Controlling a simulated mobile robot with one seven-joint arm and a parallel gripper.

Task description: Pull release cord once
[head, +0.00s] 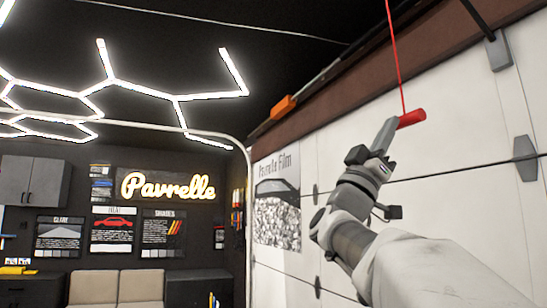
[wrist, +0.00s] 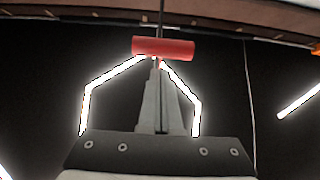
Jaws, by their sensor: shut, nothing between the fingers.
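The release cord (head: 395,55) is a thin red line hanging from above at the upper right of the head view. A red bar handle (head: 411,118) hangs level at its lower end. In the wrist view the handle (wrist: 163,48) lies crosswise just beyond my fingertips, with the cord (wrist: 161,18) rising from its middle. My gripper (head: 391,122) points up at the handle, its fingers closed together with nothing between them. The fingertips (wrist: 157,62) appear at or just below the handle; whether they touch it I cannot tell.
A white panelled door (head: 450,200) stands behind my arm, with a brown beam (head: 345,85) along its top. An orange part (head: 283,107) sits on the rail there. Lit hexagon lamps (head: 110,80) hang from the dark ceiling. Space left of my arm looks clear.

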